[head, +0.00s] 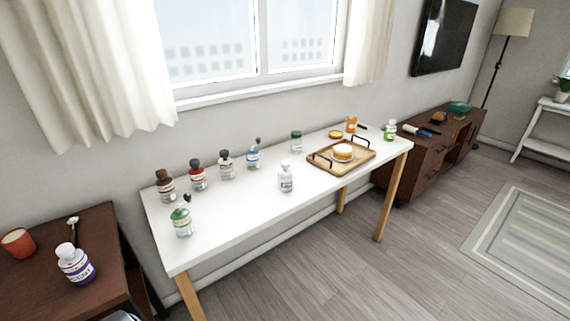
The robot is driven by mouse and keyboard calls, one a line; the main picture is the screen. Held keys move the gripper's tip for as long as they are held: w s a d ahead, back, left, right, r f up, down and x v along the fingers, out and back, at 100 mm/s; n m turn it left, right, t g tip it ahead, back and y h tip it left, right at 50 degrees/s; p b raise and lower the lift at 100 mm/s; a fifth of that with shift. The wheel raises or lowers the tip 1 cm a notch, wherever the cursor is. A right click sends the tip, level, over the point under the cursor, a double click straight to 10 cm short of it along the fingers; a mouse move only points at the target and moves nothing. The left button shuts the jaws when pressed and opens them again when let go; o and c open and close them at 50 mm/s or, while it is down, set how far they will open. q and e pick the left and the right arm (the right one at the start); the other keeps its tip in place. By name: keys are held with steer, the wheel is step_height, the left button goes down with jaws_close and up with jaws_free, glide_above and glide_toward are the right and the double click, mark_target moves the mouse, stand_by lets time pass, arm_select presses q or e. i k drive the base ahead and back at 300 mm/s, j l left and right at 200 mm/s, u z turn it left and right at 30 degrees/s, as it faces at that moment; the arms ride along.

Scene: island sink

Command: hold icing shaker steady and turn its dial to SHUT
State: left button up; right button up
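Several small jars and bottles stand on the white table; their labels and any dial marks are too small to read, so I cannot tell for sure which is the icing shaker. A white-topped jar (286,178) with a pale label stands upright alone near the front middle of the table. A green-topped clear jar (182,222) stands at the front left. Brown-topped (166,187), red-topped (198,176), dark-topped (226,165) and blue-labelled (253,155) bottles line the back left. Neither gripper is in view.
A wooden tray (323,168) with a cake (343,153) sits at the table's right. A brown side table (35,285) at left holds a purple-labelled jar (75,264) and an orange cup (18,242). A dark cabinet (430,165) stands at right. The floor in front is clear.

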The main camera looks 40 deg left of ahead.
mark_target(285, 169)
steer(key=i+l+u, duration=0.1)
steer(key=u, duration=1.3)
steer(key=i+l, duration=0.05)
